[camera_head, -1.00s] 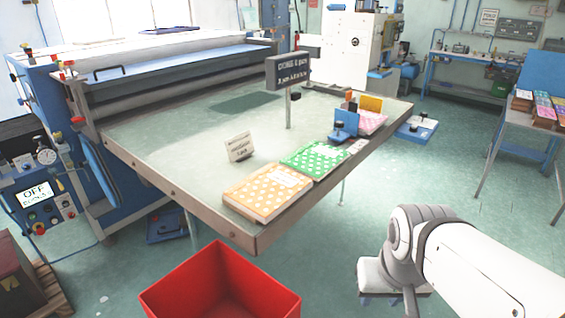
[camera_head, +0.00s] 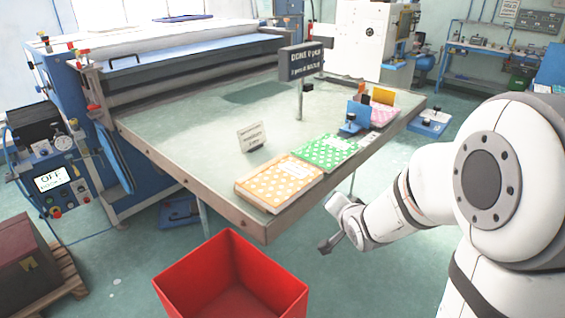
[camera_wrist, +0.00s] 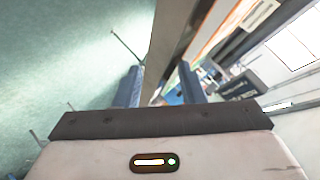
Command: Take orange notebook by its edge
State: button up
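The orange notebook (camera_head: 280,183), with pale dots and a white label, lies flat at the near corner of the table (camera_head: 190,150). One side of it is close to the table's front edge. My gripper (camera_head: 335,223) is off the table, to the right of the notebook and apart from it. In the wrist view my gripper (camera_wrist: 160,82) has its two fingers spread with nothing held between them. The table's edge runs steeply through that view beyond the fingers. An orange-edged shape shows there too, but I cannot tell if it is the notebook.
A green dotted notebook (camera_head: 325,151) lies just behind the orange one. A small white card (camera_head: 251,137) and a dark sign (camera_head: 301,62) on a post stand on the table. A red bin (camera_head: 232,280) is on the floor below the near corner.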

aim_at(292, 187)
jog(key=w+a+m+t+y, duration=0.1)
jog(key=a, duration=0.1)
jog(key=w+a+f+m+t+y, duration=0.1)
jog(key=a+m+y, duration=0.1)
jog(key=a, duration=0.1)
jog(key=w+a+f+m+t+y, duration=0.1)
jog(key=w+a+t, duration=0.1)
jog(key=a, duration=0.1)
jog(key=shift+m+y+p, duration=0.3)
jog(key=shift+y+p, duration=0.05)
jog(key=shift+y, duration=0.05)
jog(key=shift+s+a+r+m+y, duration=0.1)
jog(key=shift+a+m+y, duration=0.2)
jog(key=shift+a+y, duration=0.1)
jog(key=shift+a+t, duration=0.1)
jog(key=shift+t, duration=0.2)
jog(key=p+x, duration=0.1)
jog(key=x, duration=0.1)
jog(key=p+x, duration=0.1)
jog(key=x, duration=0.2)
jog(key=p+x, duration=0.1)
jog(key=x, duration=0.1)
jog(key=shift+w, duration=0.45)
jog(key=shift+c, duration=0.5)
grip_shut()
